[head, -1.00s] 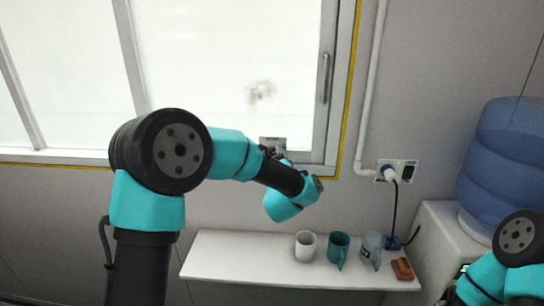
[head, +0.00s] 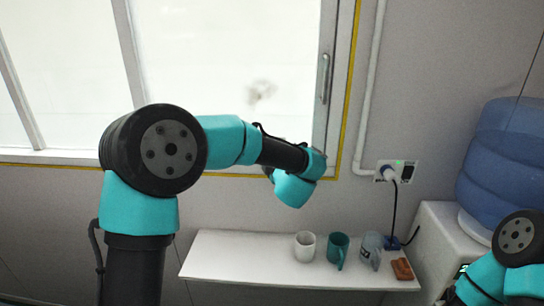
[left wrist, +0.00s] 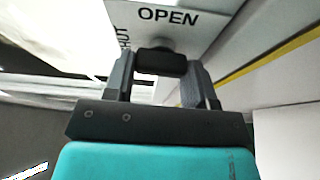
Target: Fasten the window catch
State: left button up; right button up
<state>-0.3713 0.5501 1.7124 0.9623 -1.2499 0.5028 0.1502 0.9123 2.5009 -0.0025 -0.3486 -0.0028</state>
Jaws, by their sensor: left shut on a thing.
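The window catch has a dark knob (left wrist: 158,60) below a pale plate (left wrist: 190,20) that carries the words OPEN and SHUT in the left wrist view. My left gripper (left wrist: 161,66) is shut on the knob, one finger at each side. The printed OPEN lies just beyond the knob; SHUT runs sideways at the left. In the head view my left arm reaches to the window's (head: 230,70) lower right corner, and its own wrist hides the catch and the fingers. My right gripper is out of view.
Below the window a white shelf (head: 225,262) holds a white mug (head: 305,246), a teal mug (head: 338,248), a grey mug (head: 371,247) and a brown block (head: 402,269). A socket with a plug (head: 389,173) and a blue water bottle (head: 508,155) are at the right.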

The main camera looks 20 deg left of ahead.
pick_arm(q)
jog(key=shift+n, duration=0.5)
jog(key=o, duration=0.9)
jog(key=shift+o, duration=0.2)
jog(key=v, duration=1.7)
jog(key=shift+s+r, duration=0.2)
jog(key=shift+r, duration=0.1)
